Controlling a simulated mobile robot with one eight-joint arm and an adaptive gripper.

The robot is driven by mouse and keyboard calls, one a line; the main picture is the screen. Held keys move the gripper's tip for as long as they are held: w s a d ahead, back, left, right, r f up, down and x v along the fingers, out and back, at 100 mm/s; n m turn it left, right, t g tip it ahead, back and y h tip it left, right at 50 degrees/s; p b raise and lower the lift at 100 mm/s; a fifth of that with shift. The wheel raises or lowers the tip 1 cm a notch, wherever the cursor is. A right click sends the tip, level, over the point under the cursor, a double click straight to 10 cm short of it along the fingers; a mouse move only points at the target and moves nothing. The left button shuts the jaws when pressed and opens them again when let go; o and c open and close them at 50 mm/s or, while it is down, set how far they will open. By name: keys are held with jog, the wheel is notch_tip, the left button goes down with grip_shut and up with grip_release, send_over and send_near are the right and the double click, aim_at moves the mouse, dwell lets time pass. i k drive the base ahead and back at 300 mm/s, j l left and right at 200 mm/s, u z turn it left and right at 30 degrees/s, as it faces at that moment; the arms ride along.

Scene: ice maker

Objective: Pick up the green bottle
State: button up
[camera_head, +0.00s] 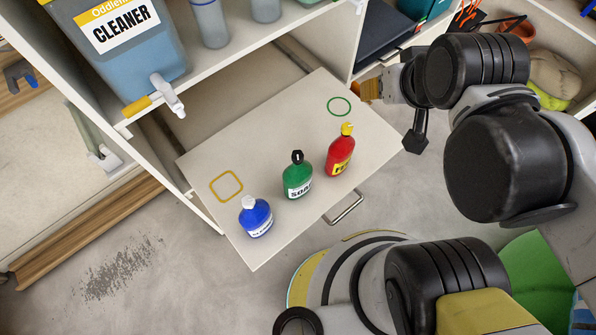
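The green bottle (298,178) with a black cap and a white label reading SOAP stands upright on the pulled-out drawer board (205,160), between two other bottles. My gripper (374,90) is at the right of the view, near the board's upper right edge and apart from the green bottle. Its end is partly hidden by my own arm, and I cannot tell whether its fingers are apart. Nothing is seen held in it.
A blue bottle (256,218) stands left of the green one, and a red bottle (340,152) with a yellow cap stands right. A green ring (339,98) and a yellow square outline (227,174) mark the board. A large CLEANER container (125,65) sits on the shelf above.

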aim_at(297, 178)
jog(key=k+j, duration=0.3)
jog(key=k, duration=0.15)
jog(key=k+j, duration=0.3)
jog(key=k, duration=0.2)
jog(key=k+j, duration=0.3)
jog(key=k, duration=0.15)
jog(key=z, duration=0.05)
